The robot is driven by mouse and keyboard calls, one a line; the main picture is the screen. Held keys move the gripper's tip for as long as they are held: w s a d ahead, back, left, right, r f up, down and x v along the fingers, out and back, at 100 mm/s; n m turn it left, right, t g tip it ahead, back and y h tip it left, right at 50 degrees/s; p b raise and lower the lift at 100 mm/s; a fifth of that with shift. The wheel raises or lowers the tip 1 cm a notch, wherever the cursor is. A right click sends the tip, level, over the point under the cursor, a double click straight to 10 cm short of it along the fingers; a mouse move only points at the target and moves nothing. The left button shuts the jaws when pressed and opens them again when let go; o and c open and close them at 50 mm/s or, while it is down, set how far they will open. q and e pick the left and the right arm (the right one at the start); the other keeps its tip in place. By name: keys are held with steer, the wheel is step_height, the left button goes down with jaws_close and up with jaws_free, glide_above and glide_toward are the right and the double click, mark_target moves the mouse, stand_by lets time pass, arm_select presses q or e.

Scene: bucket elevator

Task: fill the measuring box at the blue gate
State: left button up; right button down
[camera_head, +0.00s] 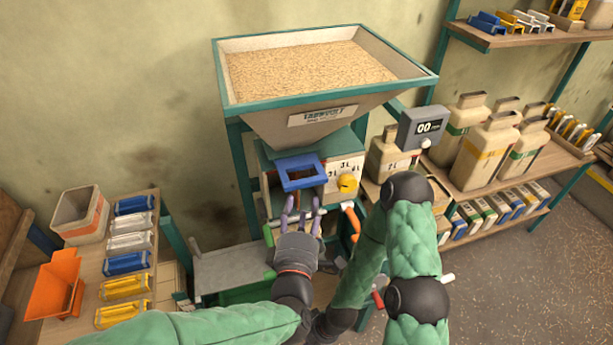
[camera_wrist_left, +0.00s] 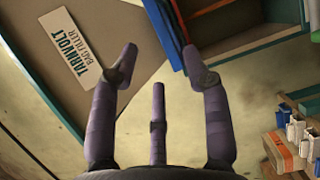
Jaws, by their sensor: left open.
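The blue gate (camera_head: 301,182), a blue frame-like piece, sits under the grain-filled hopper (camera_head: 300,122). Right beside it is a pale panel with litre marks (camera_head: 338,166) and a yellow knob (camera_head: 347,184); I take this to be the measuring box, but cannot see inside. My left gripper (camera_head: 301,206) is open and empty, fingers pointing up just below the gate, apart or touching I cannot tell. In the left wrist view its spread fingers (camera_wrist_left: 160,75) hold nothing, and a blue edge (camera_wrist_left: 165,32) shows by the right fingertip. My right arm crosses the right side; its gripper is hidden.
A display reading 00 (camera_head: 428,127) stands right of the hopper. An orange handle (camera_head: 351,218) is below the knob. A grey metal shelf (camera_head: 232,270) lies lower left. Left, a bench holds an orange scoop (camera_head: 54,284) and a striped bin (camera_head: 80,216). Large bags (camera_head: 491,152) stand right.

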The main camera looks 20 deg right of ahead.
mark_target(306, 184)
arm_select(q)
steer(key=b+x, duration=0.1)
steer(key=x, duration=0.8)
steer(key=shift+w, duration=0.2)
steer(key=shift+s, duration=0.1)
jaws_close()
